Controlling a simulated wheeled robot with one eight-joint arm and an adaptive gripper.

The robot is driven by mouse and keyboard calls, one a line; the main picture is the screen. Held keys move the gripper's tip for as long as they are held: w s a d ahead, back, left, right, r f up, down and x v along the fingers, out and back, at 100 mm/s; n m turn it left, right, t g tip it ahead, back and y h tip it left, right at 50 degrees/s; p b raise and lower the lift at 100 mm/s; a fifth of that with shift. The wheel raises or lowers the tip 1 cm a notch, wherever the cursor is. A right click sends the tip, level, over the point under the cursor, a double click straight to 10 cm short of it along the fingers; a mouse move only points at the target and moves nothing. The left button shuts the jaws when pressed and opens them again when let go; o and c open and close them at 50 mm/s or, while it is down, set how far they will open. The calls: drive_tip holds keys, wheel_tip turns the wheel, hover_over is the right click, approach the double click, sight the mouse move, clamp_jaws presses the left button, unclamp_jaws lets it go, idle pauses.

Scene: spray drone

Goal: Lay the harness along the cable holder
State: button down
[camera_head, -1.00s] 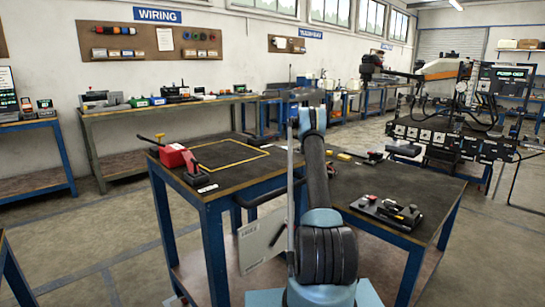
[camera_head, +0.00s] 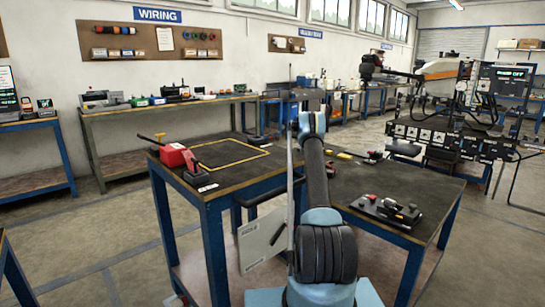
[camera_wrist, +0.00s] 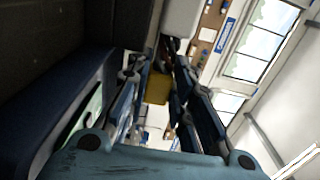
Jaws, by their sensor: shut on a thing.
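In the head view my gripper is hidden behind my own arm. In the wrist view my gripper (camera_wrist: 165,62) has its fingers closed around a small yellow block (camera_wrist: 157,88); whether this is part of the harness I cannot tell. A pale grey piece (camera_wrist: 182,18) shows beyond the fingertips. In the head view a drone-like machine with an orange and white arm (camera_head: 442,69) stands at the right, with thin black cables on its frame. I cannot single out the cable holder.
A dark-topped workbench (camera_head: 215,190) stands ahead, with a red tool (camera_head: 174,155) at its left. A black device (camera_head: 388,210) lies on the bench's right part. A display reading PUMP OFF (camera_head: 512,74) stands at the far right. Open floor lies to the left.

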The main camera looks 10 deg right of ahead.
drive_tip(key=c, duration=1.4)
unclamp_jaws()
drive_tip(key=shift+s+f, duration=0.1)
drive_tip(key=shift+f, duration=0.2)
drive_tip(key=shift+r, duration=0.1)
drive_tip(key=shift+r, duration=0.2)
drive_tip(key=v, duration=1.2)
drive_tip(key=shift+r, duration=0.3)
drive_tip(key=shift+a+r, duration=0.1)
drive_tip(key=shift+r, duration=0.05)
